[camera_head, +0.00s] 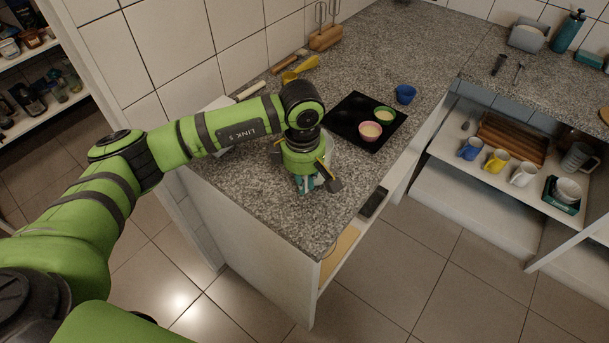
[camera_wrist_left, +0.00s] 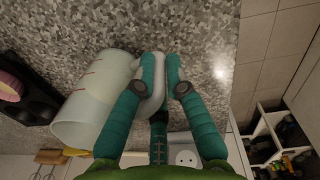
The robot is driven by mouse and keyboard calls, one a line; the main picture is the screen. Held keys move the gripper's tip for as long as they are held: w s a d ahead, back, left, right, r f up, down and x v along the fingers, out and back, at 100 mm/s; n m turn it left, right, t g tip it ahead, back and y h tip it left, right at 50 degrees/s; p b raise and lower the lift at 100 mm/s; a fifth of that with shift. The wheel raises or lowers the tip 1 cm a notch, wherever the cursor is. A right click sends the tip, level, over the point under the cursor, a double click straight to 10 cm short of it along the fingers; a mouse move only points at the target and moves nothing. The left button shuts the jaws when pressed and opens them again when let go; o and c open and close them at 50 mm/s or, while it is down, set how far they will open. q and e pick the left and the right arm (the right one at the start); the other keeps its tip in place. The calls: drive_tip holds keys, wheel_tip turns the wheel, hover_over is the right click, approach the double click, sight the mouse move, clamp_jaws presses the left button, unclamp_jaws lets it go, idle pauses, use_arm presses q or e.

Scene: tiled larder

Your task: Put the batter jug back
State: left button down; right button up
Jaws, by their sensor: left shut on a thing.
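The batter jug (camera_wrist_left: 92,102) is a translucent, whitish jug with red marks on its side and a pale handle (camera_wrist_left: 152,88). My left gripper (camera_wrist_left: 162,75) has its teal fingers shut on that handle, with the jug's body to the left of them in the wrist view. In the head view my left gripper (camera_head: 306,184) points down over the front part of the granite counter (camera_head: 270,205). There the jug is mostly hidden behind my gripper and wrist. I cannot tell whether its base touches the counter. My right gripper is in neither view.
A yellow scoop (camera_head: 303,68) lies near the wall. Mugs stand on an open shelf (camera_head: 447,150) at right.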

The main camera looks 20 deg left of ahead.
use_arm(q)
drive_tip(key=shift+f, duration=0.2)
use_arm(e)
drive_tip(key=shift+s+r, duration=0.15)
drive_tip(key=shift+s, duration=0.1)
use_arm(q)
drive_tip(key=c, duration=1.7)
unclamp_jaws()
drive_tip(key=shift+f, duration=0.15)
drive_tip(key=o, duration=0.4)
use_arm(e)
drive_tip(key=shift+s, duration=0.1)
